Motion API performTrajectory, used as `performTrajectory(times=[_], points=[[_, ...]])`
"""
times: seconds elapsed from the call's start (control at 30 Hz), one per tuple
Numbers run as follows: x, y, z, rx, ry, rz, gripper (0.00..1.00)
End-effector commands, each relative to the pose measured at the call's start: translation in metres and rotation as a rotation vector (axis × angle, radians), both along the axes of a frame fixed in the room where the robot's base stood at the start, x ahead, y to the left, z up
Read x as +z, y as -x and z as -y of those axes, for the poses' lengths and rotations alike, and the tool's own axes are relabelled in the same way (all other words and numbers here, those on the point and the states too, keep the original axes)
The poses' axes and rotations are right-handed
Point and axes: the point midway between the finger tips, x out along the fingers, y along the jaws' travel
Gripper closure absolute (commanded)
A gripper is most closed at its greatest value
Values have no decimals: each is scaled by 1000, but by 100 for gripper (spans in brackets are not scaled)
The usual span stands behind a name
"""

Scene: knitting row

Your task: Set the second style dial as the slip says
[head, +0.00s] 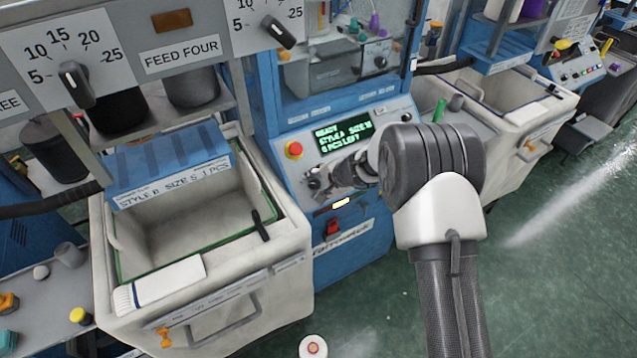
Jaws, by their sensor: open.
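My gripper (328,180) is open at the front panel of the blue knitting machine (268,110). Its fingers are by a small dark knob (314,184) at the panel's lower left. The fingers cover part of that area, so I cannot tell the knob's setting or whether they touch it. The green display (343,136) above seems to read "READY, STYLE A", with a size and a pieces-left line too small to read surely. A white slip (172,181) on the bin to the left seems to read "STYLE B", a size and "1 PCS".
A red stop button (293,150) sits left of the display. The pale bin (285,262) stands left of the machine. Feed dials (75,82) are on the overhead plate, another (278,30) further right. The green floor (560,250) is clear at right.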

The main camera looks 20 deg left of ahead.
Motion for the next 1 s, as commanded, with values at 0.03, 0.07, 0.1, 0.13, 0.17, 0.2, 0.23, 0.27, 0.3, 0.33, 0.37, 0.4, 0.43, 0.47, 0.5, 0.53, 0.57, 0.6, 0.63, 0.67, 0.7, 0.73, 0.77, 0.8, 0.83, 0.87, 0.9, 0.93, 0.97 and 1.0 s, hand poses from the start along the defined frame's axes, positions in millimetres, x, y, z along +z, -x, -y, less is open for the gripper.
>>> performTrajectory(times=[0.03,0.07,0.1,0.13,0.17,0.2,0.23,0.27,0.3,0.33,0.37,0.4,0.43,0.47,0.5,0.53,0.57,0.6,0.63,0.67,0.7,0.73,0.77,0.8,0.83,0.87,0.9,0.93,0.97,1.0], points=[[0,0,0,0,0,0,54],[0,0,0,0,0,0,56],[0,0,0,0,0,0,58],[0,0,0,0,0,0,60],[0,0,0,0,0,0,62],[0,0,0,0,0,0,65],[0,0,0,0,0,0,67],[0,0,0,0,0,0,69],[0,0,0,0,0,0,72],[0,0,0,0,0,0,74],[0,0,0,0,0,0,76],[0,0,0,0,0,0,78],[0,0,0,0,0,0,80],[0,0,0,0,0,0,82],[0,0,0,0,0,0,85],[0,0,0,0,0,0,87],[0,0,0,0,0,0,89],[0,0,0,0,0,0,92],[0,0,0,0,0,0,94],[0,0,0,0,0,0,96],[0,0,0,0,0,0,97],[0,0,0,0,0,0,97],[0,0,0,-1,0,-1,97],[0,0,0,-2,-1,-1,97],[0,0,0,-4,-2,-2,97],[0,0,0,-7,-3,-3,97],[0,0,0,-11,-6,-6,97],[0,0,0,-16,-9,-9,97],[-1,0,0,-23,-12,-12,97],[-1,0,0,-33,-18,-19,97]])
